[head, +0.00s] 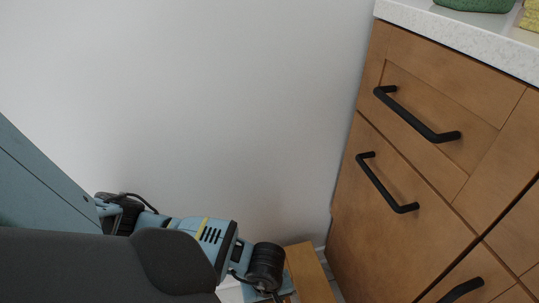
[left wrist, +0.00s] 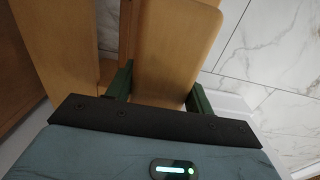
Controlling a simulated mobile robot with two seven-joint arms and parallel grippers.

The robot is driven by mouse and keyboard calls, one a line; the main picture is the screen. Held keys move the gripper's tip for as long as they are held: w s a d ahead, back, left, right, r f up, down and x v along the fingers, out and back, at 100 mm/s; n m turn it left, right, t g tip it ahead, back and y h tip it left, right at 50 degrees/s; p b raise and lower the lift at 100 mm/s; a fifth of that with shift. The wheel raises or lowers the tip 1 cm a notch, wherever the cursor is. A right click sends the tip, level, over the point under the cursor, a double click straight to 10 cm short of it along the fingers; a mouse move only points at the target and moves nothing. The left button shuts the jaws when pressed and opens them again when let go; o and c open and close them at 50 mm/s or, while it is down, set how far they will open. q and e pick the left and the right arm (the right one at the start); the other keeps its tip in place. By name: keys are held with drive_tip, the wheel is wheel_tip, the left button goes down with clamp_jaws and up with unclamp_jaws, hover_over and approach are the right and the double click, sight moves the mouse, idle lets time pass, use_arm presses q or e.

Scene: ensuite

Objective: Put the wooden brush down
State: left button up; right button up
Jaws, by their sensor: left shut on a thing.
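My left gripper (left wrist: 160,92) shows in the left wrist view with a green finger on each side of a light wooden piece. It is shut on this piece, which I take to be the wooden brush (left wrist: 172,48). The brush is a smooth, flat block seen close up; no bristles show. In the head view a wooden piece (head: 310,272) shows beside my left wrist, low between the wall and the cabinet. The left fingers are not clear there. My right gripper is in neither view.
A wooden cabinet (head: 405,225) with black handles and a pale speckled countertop (head: 470,38) stands at the right. A green item (head: 475,4) and a yellow item (head: 531,18) sit on top. A plain wall (head: 220,100) is behind. Marble-look tiles (left wrist: 275,60) show in the wrist view.

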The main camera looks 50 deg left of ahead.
use_arm(q)
drive_tip(key=shift+f, duration=0.6)
drive_tip(key=shift+r, duration=0.1)
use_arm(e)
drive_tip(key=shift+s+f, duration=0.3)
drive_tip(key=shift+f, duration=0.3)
use_arm(q)
drive_tip(key=shift+f+b, duration=0.2)
drive_tip(key=shift+b, duration=0.1)
drive_tip(key=o, duration=1.3)
drive_tip(key=shift+c, duration=0.2)
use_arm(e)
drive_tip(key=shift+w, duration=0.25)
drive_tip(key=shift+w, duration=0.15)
